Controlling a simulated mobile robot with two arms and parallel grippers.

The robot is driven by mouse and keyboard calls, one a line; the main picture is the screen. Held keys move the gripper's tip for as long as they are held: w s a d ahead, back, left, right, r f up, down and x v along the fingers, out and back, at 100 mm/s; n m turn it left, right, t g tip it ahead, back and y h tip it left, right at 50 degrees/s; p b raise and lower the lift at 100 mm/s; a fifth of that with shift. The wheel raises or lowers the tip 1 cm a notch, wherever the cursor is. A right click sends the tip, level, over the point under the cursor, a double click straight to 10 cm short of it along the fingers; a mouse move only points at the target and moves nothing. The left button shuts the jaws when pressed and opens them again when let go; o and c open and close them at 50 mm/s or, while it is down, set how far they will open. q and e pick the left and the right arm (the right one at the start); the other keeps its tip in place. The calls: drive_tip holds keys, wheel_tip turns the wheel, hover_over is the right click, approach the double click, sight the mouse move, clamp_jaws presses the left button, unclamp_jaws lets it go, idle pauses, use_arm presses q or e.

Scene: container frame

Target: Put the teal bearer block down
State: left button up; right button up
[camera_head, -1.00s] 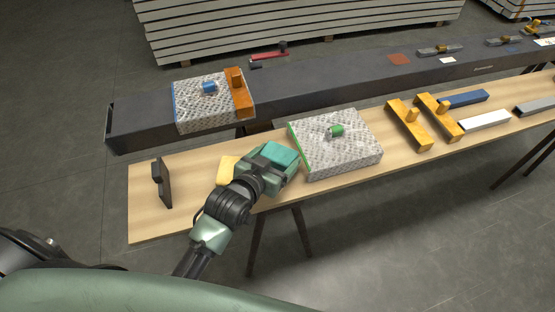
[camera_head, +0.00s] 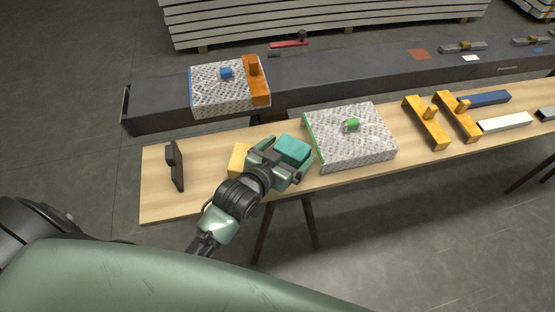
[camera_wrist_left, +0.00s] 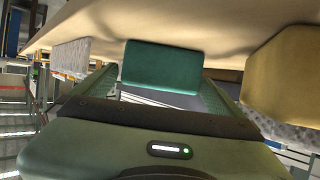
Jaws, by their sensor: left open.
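The teal bearer block (camera_head: 293,149) rests on the wooden table, just left of the green-edged patterned slab. My left gripper (camera_head: 283,158) is at the block, low over the table's front edge. In the left wrist view the teal block (camera_wrist_left: 161,66) lies between the ends of the two fingers of my left gripper (camera_wrist_left: 165,90). The jaws are open, with the fingers spread to either side of the block. My right gripper is not in view.
A yellow block (camera_head: 239,159) sits just left of my gripper. The patterned slab with a green knob (camera_head: 375,138) stands right. A dark bracket (camera_head: 177,166) stands at the table's left end. Behind, a dark beam (camera_head: 155,117) carries another patterned slab (camera_head: 210,98) and an orange piece (camera_head: 257,84).

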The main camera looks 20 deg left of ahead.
use_arm(q)
drive_tip(key=v, duration=1.1)
